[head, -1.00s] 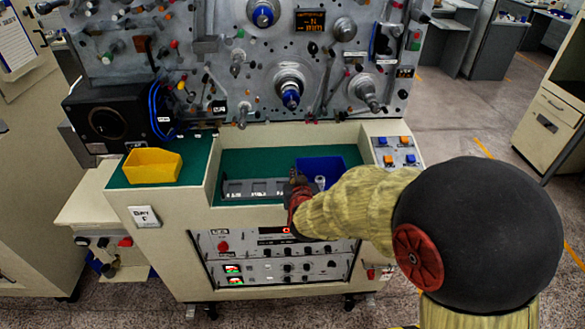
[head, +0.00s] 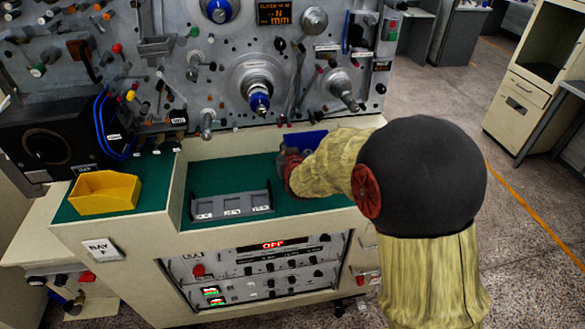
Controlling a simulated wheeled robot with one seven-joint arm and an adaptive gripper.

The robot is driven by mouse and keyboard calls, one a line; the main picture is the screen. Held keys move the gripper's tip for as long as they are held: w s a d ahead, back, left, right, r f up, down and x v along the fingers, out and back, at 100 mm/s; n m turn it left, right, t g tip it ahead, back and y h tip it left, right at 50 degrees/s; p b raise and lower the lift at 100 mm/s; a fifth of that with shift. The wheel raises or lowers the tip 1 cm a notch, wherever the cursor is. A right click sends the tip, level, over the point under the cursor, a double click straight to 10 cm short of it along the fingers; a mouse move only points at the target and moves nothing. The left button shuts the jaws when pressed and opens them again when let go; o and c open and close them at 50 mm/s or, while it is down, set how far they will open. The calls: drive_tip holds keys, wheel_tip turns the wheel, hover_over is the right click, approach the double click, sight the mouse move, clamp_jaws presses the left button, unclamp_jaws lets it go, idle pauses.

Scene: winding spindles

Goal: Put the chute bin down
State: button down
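A blue bin (head: 304,139) is at the back right of the green-topped recess, beneath the spindle panel; I take it for the chute bin, though no label shows. Only its upper part shows, and my arm covers the rest. I cannot tell whether it rests on the green surface or is held above it. My gripper (head: 288,163) is at the bin's near left side, close to it or touching it. The fingertips are small and mostly hidden behind my wrist, so their opening and any hold on the bin do not show.
A grey rack (head: 231,205) with white labels stands at the recess's front, left of my arm. A yellow bin (head: 104,192) sits on the raised green ledge at left. Spindles and knobs (head: 259,97) jut out above the recess. Green surface (head: 218,171) behind the rack is clear.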

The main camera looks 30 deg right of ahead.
drive_tip(key=d+f, duration=0.1)
drive_tip(key=w+d+f+b, duration=0.1)
drive_tip(key=f, duration=0.1)
drive_tip(key=w+d+f, duration=0.1)
drive_tip(key=f, duration=0.1)
drive_tip(key=shift+d+f, duration=0.2)
drive_tip(key=shift+d, duration=0.15)
drive_tip(key=shift+w+d+f+b, duration=0.1)
drive_tip(key=shift+f+b, duration=0.55)
drive_tip(key=shift+f, duration=1.1)
drive_tip(key=c, duration=2.5)
unclamp_jaws()
drive_tip(key=shift+f, duration=0.1)
drive_tip(key=shift+c, duration=0.2)
drive_tip(key=o, duration=0.4)
drive_tip(key=shift+o, duration=0.5)
